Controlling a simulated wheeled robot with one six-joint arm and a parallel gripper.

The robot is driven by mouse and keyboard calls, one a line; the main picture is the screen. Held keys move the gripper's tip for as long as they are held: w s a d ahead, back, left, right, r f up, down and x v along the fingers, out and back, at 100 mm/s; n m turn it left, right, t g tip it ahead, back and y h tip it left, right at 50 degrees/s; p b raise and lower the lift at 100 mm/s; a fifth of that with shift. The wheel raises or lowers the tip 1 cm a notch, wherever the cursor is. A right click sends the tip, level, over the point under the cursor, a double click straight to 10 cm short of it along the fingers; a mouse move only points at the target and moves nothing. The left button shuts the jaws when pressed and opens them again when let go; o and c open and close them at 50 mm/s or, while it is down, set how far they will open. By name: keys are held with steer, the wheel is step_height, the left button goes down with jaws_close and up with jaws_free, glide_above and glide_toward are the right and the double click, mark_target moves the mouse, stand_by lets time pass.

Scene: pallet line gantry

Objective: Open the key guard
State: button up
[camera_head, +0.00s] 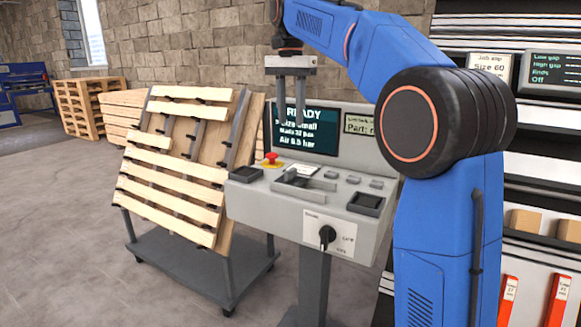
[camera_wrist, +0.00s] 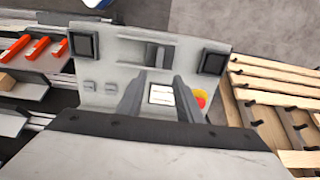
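The grey control console (camera_head: 280,210) stands in the middle of the head view; its top panel also shows in the wrist view (camera_wrist: 105,60). No part is clearly marked as the key guard. A raised grey piece (camera_head: 300,183) sits in the middle of the top panel and also shows in the wrist view (camera_wrist: 157,56); I cannot tell if it is the guard. A black rotary switch (camera_head: 327,235) is on the front plate. My gripper (camera_head: 291,108) is above the panel, pointing down, open and empty. Its fingers (camera_wrist: 157,95) straddle a white label in the wrist view, apart from the panel.
A red emergency button (camera_head: 271,158) and two black square pads (camera_head: 246,174) (camera_head: 366,203) are on the panel. A screen (camera_head: 307,131) reading READY rises behind it. A slatted pallet (camera_head: 180,150) leans on a cart at left. Shelves with red items (camera_head: 508,297) are at right.

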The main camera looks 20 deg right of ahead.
mark_target(291, 170)
step_height(291, 170, down, 16)
steer(key=shift+r, duration=0.2)
stand_by(0.4)
jaws_close()
